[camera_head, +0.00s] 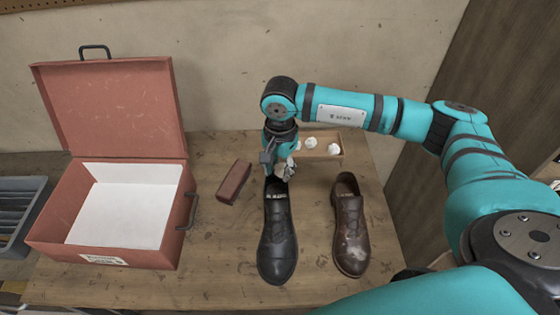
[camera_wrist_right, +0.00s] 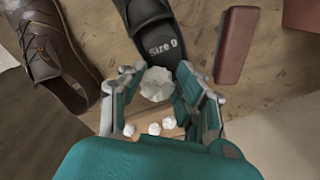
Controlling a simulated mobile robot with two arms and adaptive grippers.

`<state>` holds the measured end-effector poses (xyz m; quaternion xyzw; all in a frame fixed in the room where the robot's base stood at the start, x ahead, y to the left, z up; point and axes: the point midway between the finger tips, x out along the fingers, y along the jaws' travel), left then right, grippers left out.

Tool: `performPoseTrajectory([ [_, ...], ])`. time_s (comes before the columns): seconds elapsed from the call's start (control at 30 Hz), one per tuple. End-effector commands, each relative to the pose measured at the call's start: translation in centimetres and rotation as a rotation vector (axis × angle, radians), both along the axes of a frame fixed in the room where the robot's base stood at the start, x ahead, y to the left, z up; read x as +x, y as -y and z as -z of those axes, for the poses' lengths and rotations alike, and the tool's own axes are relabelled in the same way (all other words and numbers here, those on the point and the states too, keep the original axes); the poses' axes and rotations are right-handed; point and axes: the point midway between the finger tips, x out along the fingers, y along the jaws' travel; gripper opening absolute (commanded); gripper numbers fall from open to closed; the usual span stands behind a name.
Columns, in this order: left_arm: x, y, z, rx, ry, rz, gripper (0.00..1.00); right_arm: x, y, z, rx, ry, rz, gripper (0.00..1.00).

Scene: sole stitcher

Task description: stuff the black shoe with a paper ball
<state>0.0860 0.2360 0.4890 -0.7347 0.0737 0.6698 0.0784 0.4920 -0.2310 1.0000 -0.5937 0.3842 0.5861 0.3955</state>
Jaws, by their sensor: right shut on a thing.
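The black shoe (camera_head: 278,240) stands on the table with its toe toward me and its opening at the far end. In the right wrist view its opening (camera_wrist_right: 158,40) shows an insole printed "Size D". My right gripper (camera_head: 277,172) points down over the heel end of the black shoe. It is shut on a white crumpled paper ball (camera_wrist_right: 157,84), which sits between the fingers just by the heel. I cannot tell whether the ball touches the shoe. My left gripper is not in view.
A brown shoe (camera_head: 350,230) stands to the right of the black one. A shallow wooden tray (camera_head: 325,157) behind holds several paper balls. A reddish-brown block (camera_head: 234,182) lies left. An open red box (camera_head: 182,215) with white lining stands further left.

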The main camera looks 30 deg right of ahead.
Motion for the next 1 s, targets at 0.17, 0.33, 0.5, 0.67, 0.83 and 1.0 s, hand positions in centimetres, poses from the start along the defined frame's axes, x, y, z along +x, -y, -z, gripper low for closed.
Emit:
performPoseTrajectory([
  [0.17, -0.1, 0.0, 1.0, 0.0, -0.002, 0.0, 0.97, 0.0, 0.0, 2.2, 0.001, 0.0, 0.0, 0.23],
  [0.33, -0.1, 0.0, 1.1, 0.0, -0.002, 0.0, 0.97, 0.0, 0.0, 2.8, 0.001, 0.001, 0.0, 0.23],
  [0.5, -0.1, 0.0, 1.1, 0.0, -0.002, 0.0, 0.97, 0.0, 0.0, 2.7, 0.0, 0.001, 0.0, 0.23],
  [0.67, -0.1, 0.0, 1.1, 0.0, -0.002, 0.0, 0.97, 0.0, 0.0, 2.7, 0.0, 0.001, 0.001, 0.51],
  [0.83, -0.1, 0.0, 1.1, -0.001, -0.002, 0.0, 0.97, 0.0, 0.0, 2.7, 0.0, 0.001, 0.001, 0.6],
  [1.0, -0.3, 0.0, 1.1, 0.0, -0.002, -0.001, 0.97, 0.0, 0.0, 2.6, 0.0, 0.001, 0.001, 0.6],
])
